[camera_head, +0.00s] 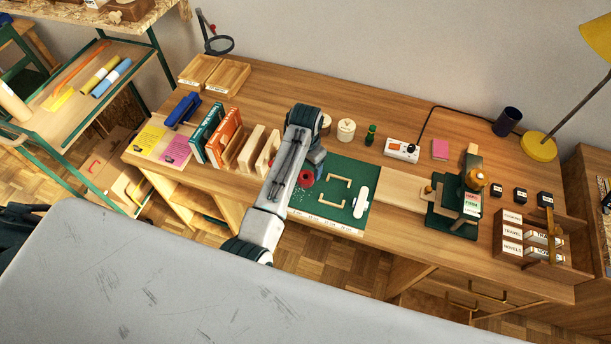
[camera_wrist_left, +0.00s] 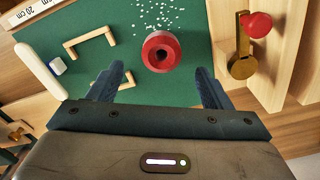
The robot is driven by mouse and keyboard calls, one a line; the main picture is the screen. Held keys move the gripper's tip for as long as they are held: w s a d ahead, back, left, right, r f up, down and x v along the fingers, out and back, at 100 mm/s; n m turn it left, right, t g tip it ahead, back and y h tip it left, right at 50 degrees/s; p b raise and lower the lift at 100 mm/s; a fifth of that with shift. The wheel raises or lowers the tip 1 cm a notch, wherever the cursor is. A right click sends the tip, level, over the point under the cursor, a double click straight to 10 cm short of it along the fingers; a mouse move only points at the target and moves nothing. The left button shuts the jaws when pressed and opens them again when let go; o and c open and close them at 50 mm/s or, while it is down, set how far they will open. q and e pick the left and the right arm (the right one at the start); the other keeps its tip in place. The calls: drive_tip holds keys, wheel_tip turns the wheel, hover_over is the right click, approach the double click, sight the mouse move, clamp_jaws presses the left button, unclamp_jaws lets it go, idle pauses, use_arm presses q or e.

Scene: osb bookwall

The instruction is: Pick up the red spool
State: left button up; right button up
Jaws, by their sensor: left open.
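The red spool (camera_head: 307,179) sits on the green mat (camera_head: 346,207) near the mat's left edge, partly beside my gripper in the head view. In the left wrist view the spool (camera_wrist_left: 161,52) stands with its dark centre hole facing the camera. My left gripper (camera_wrist_left: 159,82) is open and empty. Its two dark fingers are spread left and right of the spool's line, with the spool just beyond the tips. In the head view the left gripper (camera_head: 312,162) hangs over the desk and its fingertips are hard to make out. My right gripper is not in view.
Pale scraps (camera_wrist_left: 152,15) lie by the spool. Wooden handles (camera_wrist_left: 90,42) and a white rounded bar (camera_head: 361,202) lie on the mat. A brass piece with a red knob (camera_wrist_left: 256,25) is near wooden blocks. Books (camera_head: 222,135) stand left; a green press (camera_head: 458,200) stands right.

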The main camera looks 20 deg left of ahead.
sight(306, 173)
use_arm(q)
drive_tip(key=shift+w+f, duration=0.3)
drive_tip(key=shift+f, duration=0.4)
wheel_tip(306, 173, down, 4)
drive_tip(key=shift+f+p, duration=0.1)
drive_tip(key=shift+p, duration=1)
drive_tip(key=shift+f, duration=0.3)
drive_tip(key=shift+w, duration=0.1)
drive_tip(key=shift+c, duration=0.4)
drive_tip(key=c, duration=1)
